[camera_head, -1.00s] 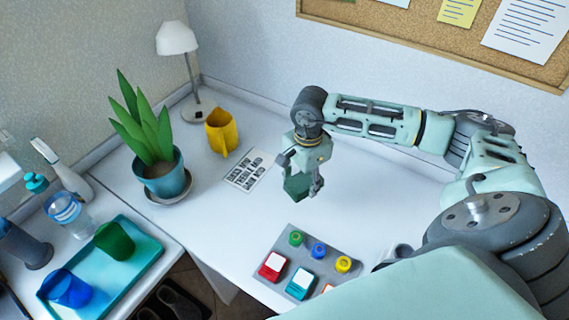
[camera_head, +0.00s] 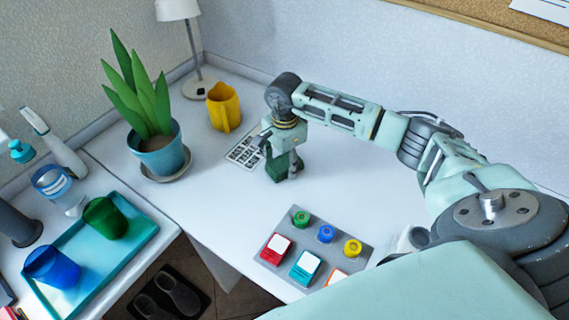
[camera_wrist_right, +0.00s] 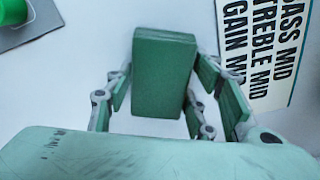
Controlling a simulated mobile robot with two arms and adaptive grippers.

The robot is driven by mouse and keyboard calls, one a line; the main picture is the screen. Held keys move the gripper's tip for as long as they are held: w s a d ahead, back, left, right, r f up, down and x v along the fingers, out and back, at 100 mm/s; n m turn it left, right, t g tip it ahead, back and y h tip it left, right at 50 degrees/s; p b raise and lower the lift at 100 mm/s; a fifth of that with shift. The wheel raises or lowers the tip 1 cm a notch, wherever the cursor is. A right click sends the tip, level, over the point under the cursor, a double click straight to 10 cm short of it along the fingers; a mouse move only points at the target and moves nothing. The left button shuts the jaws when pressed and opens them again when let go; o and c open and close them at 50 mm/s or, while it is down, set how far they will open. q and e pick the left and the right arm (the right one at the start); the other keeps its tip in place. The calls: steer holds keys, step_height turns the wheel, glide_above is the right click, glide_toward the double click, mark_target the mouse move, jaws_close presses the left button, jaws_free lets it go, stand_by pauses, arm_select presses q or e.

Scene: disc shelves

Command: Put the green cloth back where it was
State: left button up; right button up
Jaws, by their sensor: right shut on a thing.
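The green cloth (camera_wrist_right: 164,75) shows in the right wrist view as a compact, block-shaped green thing between the fingers of my right gripper (camera_wrist_right: 165,95). In the head view the green cloth (camera_head: 277,168) is at the lower end of my right gripper (camera_head: 284,166), over the white table just right of the printed card. The gripper is shut on it. Whether its underside touches the table, I cannot tell. My left gripper is not in view.
A printed card (camera_head: 244,154) lies close by on the left. A yellow mug (camera_head: 224,107) and a potted plant (camera_head: 160,150) stand farther left. A grey button panel (camera_head: 340,267) lies in front. The table right of the gripper is clear.

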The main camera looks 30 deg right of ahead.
mark_target(285, 162)
steer(key=o, duration=1.1)
steer(key=shift+f, duration=0.1)
step_height(285, 162, up, 12)
steer(key=b, duration=0.1)
steer(key=shift+r, duration=0.2)
steer(key=shift+f, duration=0.1)
